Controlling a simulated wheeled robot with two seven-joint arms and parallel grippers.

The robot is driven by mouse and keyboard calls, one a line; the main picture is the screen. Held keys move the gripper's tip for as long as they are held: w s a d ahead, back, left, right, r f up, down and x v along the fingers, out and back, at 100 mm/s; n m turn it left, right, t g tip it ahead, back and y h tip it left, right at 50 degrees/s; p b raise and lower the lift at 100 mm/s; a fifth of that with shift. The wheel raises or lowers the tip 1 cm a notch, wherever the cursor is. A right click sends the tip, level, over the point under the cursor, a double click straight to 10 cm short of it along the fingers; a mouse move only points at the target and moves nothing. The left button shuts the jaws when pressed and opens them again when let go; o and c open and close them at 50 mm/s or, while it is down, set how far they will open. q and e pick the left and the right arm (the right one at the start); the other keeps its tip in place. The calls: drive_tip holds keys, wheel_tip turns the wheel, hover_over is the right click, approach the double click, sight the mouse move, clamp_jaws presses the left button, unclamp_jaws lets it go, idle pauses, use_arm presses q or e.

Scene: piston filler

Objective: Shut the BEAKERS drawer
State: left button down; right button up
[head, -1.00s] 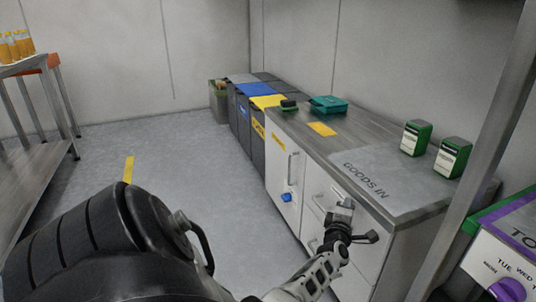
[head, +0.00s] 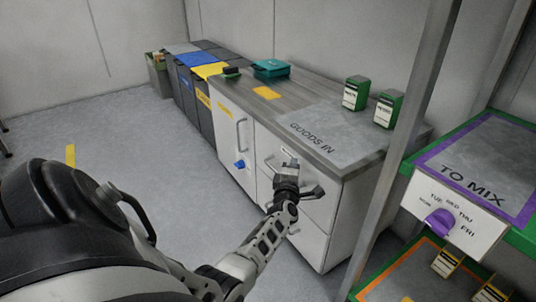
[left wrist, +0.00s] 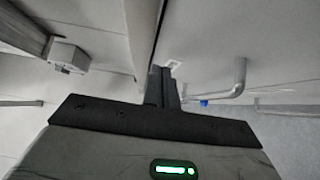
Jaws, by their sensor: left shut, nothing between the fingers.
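A white cabinet (head: 312,246) under the grey "GOODS IN" top has a stack of drawers at its right part. No drawer label reads BEAKERS legibly, so I cannot tell which drawer it is. One bar handle (head: 270,162) shows left of my left gripper (head: 288,165), and another handle (head: 314,192) shows just right of it. My left gripper is shut and empty in front of the upper drawer fronts, partly hiding them. In the left wrist view its closed fingers (left wrist: 164,86) point at a pale front beside a dark gap. Contact and how far any drawer stands out cannot be told. My right gripper is not in view.
A cabinet door with a handle (head: 240,134) and a blue latch (head: 240,164) is left of the drawers. Green-and-white boxes (head: 356,93) stand on the top. A metal post (head: 398,140) and the TO MIX shelf (head: 476,165) are at right. Floor at left is clear.

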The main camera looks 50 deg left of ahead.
use_arm(q)
drive_tip(key=s+a+p+v, duration=0.1)
drive_tip(key=p+v, duration=0.4)
drive_tip(key=v, duration=0.6)
drive_tip(key=shift+s, duration=0.2)
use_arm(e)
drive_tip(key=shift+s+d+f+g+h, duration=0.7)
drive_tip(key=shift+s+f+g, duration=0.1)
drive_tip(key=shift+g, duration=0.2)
use_arm(q)
drive_tip(key=shift+a+f, duration=0.1)
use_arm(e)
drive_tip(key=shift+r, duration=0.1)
